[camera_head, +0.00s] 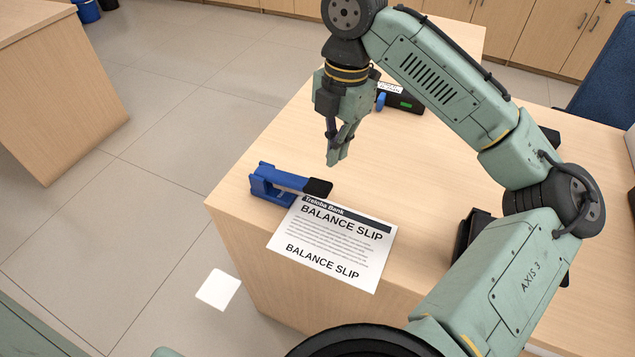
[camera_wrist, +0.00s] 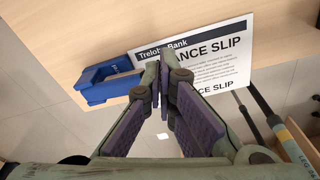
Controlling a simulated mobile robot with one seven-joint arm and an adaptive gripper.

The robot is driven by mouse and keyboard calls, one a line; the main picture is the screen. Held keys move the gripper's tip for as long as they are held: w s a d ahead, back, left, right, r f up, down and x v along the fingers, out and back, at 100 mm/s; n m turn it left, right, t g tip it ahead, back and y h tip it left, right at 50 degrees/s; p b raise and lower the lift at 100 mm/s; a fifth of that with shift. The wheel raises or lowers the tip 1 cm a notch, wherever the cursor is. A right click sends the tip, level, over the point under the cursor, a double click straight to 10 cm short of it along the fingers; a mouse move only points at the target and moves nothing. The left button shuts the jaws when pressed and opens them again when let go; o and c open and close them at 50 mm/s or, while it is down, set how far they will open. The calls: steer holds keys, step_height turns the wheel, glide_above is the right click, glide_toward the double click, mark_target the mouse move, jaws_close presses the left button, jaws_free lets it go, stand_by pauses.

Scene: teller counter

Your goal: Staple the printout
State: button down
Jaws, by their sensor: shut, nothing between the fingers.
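The printout (camera_head: 333,241), a white "BALANCE SLIP" sheet with a dark "Treloba Bank" header, lies on the counter near its front left edge. The blue stapler (camera_head: 285,184) with a black end sits at the sheet's top left corner. The stapler's black end is at the header; I cannot tell whether paper is between its jaws. My gripper (camera_head: 336,162) is above the counter, behind and above the stapler, shut and empty. In the wrist view the fingertips (camera_wrist: 164,60) meet in front of the printout (camera_wrist: 222,66), with the stapler (camera_wrist: 104,84) to their left.
A black device with a green light (camera_head: 402,98) stands on the counter behind my gripper. A dark object (camera_head: 470,232) is right of the printout, partly hidden by my arm. A white square (camera_head: 218,289) lies on the floor. The counter (camera_head: 262,148) is clear behind the stapler.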

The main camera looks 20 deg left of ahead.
step_height(320, 180, up, 6)
steer(key=shift+w, duration=0.3)
steer(key=shift+d, duration=0.1)
stand_by(0.3)
